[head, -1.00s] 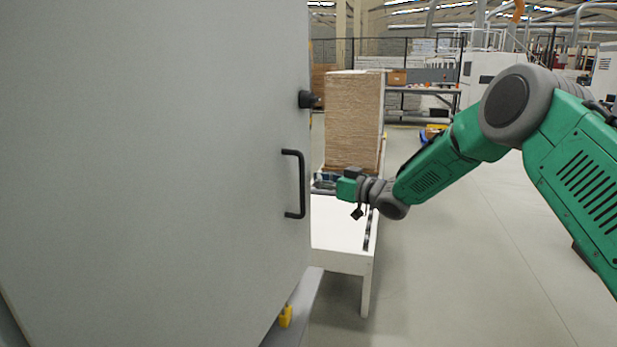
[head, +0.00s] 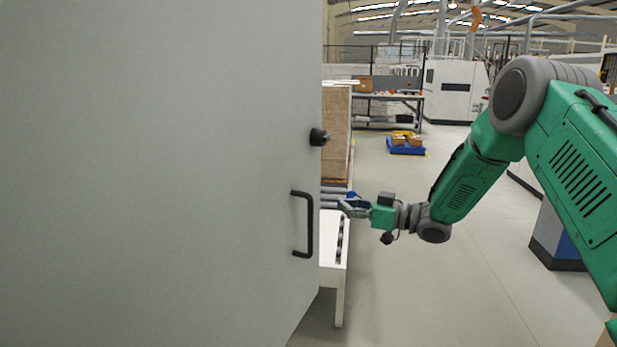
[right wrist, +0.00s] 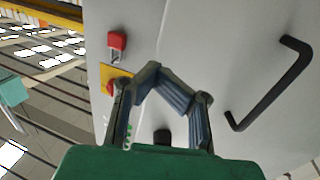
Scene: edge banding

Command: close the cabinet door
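The cabinet door (head: 160,170) is a large flat grey panel filling the left half of the head view. Its black bar handle (head: 308,225) is near the right edge, with a black knob (head: 318,137) above it. In the right wrist view the handle (right wrist: 268,90) lies to the right of the fingers. My right gripper (head: 345,203) is just right of the door edge in the head view, at about handle height. In the right wrist view its fingertips (right wrist: 153,70) meet in front of the grey panel, with nothing between them. Contact with the door cannot be told. My left gripper is out of view.
A white table (head: 333,240) and a brown stack (head: 336,135) stand behind the door edge. A red lock-like part (right wrist: 117,41) and a yellow plate (right wrist: 113,73) are on the grey surface. A blue pallet (head: 406,149) lies farther back. The floor at centre right is clear.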

